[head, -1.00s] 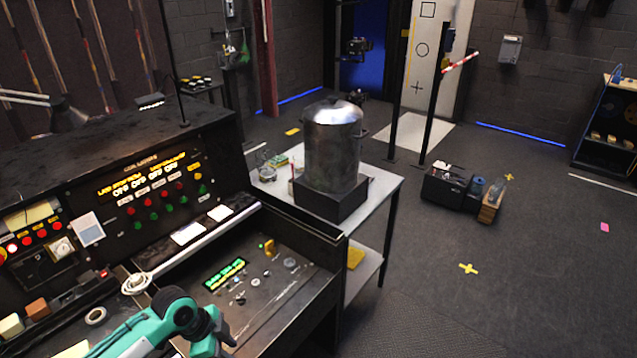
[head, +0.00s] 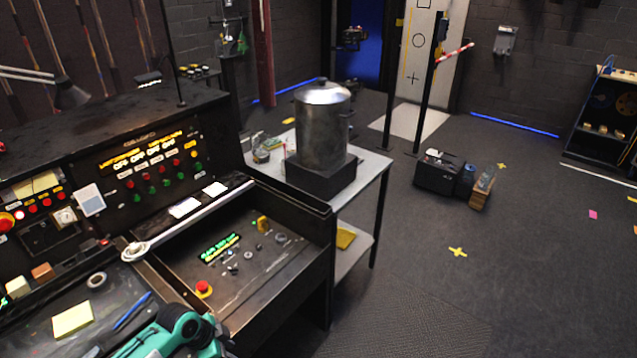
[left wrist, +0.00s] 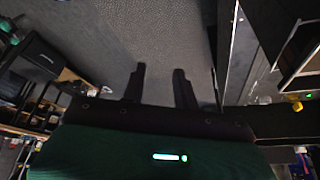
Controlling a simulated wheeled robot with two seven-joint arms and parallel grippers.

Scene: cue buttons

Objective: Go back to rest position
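My left gripper (left wrist: 158,82) shows in the left wrist view with its two dark fingers apart and nothing between them. Dark floor lies beyond the fingertips. In the head view a teal arm link of mine (head: 175,330) is low at the bottom edge, in front of the console; its gripper is not clearly seen there. The console (head: 290,195) carries rows of red and green cue buttons (head: 150,190) under lit yellow labels. My right gripper is in neither view.
A metal pot (head: 322,130) stands on a black block on a side table (head: 372,172) right of the console. Yellow notes (head: 72,320), a blue pen (head: 132,310) and a tape roll (head: 97,280) lie on the desk. Open floor (head: 440,290) spreads right.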

